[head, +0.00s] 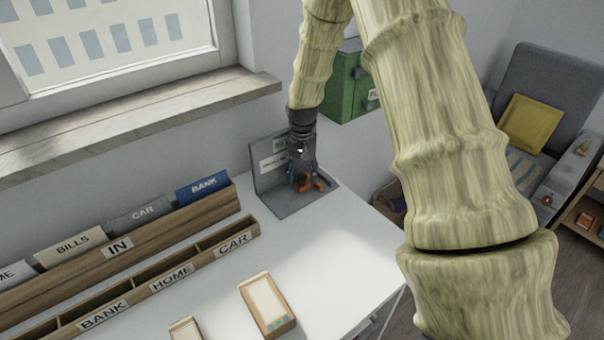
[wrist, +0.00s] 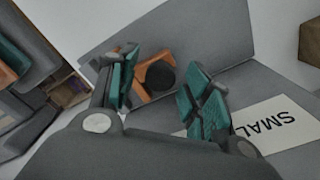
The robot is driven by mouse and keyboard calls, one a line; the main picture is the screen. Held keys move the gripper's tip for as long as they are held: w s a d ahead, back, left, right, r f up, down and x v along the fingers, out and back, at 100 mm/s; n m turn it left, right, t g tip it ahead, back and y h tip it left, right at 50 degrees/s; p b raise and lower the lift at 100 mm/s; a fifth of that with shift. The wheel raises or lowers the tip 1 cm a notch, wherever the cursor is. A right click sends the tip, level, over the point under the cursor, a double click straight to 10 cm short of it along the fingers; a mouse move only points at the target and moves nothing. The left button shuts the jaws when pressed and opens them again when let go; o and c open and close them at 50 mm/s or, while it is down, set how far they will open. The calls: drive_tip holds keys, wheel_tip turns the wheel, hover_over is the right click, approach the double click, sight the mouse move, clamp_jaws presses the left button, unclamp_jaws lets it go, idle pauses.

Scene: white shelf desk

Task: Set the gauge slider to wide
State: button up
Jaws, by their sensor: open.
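The gauge is a grey L-shaped stand (head: 286,207) at the far end of the white desk, with a flat base and an upright panel. In the wrist view its grey plate (wrist: 190,35) fills the middle. An orange slider (head: 319,184) with a round black knob shows there too (wrist: 142,91). A white label (wrist: 272,124) reads "SMAL", partly hidden by a finger. My gripper (head: 304,176) is over the gauge, pointing down. In the wrist view its teal-padded fingers (wrist: 163,92) are apart, with the slider and knob between them; contact cannot be told. The slider's exact setting is unclear.
A wooden sorter (head: 125,250) marked IN, BANK, HOME and CAR stands at the left of the desk. A wooden block (head: 267,305) lies at the front. A green box (head: 347,92) is on the wall behind my arm.

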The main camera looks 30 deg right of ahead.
clamp_jaws()
drive_tip(key=shift+a, duration=0.1)
drive_tip(key=a+p, duration=0.1)
drive_tip(key=a, duration=0.5)
drive_tip(key=shift+s+p, duration=0.2)
drive_tip(key=shift+p, duration=0.2)
unclamp_jaws()
drive_tip(key=shift+r, duration=0.15)
